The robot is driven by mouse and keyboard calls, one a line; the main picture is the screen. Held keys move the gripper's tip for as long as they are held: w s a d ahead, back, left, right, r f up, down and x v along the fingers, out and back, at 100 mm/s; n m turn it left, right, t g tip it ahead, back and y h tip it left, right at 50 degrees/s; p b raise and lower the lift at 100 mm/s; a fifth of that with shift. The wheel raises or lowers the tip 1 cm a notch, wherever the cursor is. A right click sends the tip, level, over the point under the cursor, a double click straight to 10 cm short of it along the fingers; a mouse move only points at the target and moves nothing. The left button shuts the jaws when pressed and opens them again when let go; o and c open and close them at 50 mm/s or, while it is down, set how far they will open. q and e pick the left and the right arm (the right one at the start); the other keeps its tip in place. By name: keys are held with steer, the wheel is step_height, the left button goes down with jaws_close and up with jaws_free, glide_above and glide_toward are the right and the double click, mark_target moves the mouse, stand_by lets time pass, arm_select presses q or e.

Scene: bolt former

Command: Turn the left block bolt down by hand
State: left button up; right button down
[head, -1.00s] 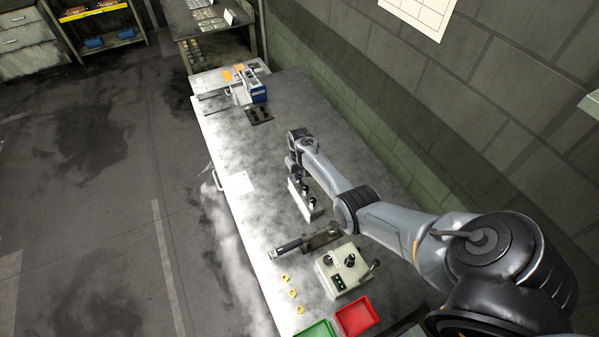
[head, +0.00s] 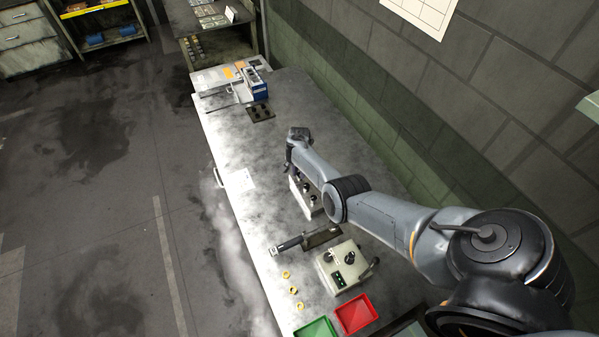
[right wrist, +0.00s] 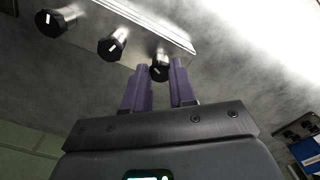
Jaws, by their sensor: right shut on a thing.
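A pale metal block (head: 294,196) stands on the bench in the head view, partly hidden by my right arm. In the right wrist view the block (right wrist: 150,20) carries three bolts with black heads, each with a white mark on those that show clearly. My right gripper (right wrist: 161,78) has its purple fingers on either side of the end bolt (right wrist: 160,70), shut on its head. The other two are the middle bolt (right wrist: 112,43) and the far bolt (right wrist: 57,22), both clear of the fingers. In the head view the gripper (head: 289,168) is at the block's far end. My left gripper is out of view.
A torque-wrench-like tool (head: 290,243) lies in front of the block. A beige control box (head: 343,267), yellow rings (head: 293,291), a green tray (head: 317,329) and a red tray (head: 356,313) are nearer. A blue device (head: 256,88) stands at the far end.

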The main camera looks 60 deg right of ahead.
mark_target(299, 174)
steer(key=m+b, duration=0.1)
steer(key=m, duration=0.2)
steer(key=shift+w+m, duration=0.1)
steer(key=shift+m, duration=0.3)
steer(key=shift+m+b, duration=0.5)
steer(key=shift+m, duration=1.3)
steer(key=shift+r, duration=0.1)
steer(key=c, duration=0.9)
jaws_free()
steer(key=shift+r+p, duration=1.95)
steer(key=shift+r, duration=3.4)
steer(key=shift+d, duration=0.15)
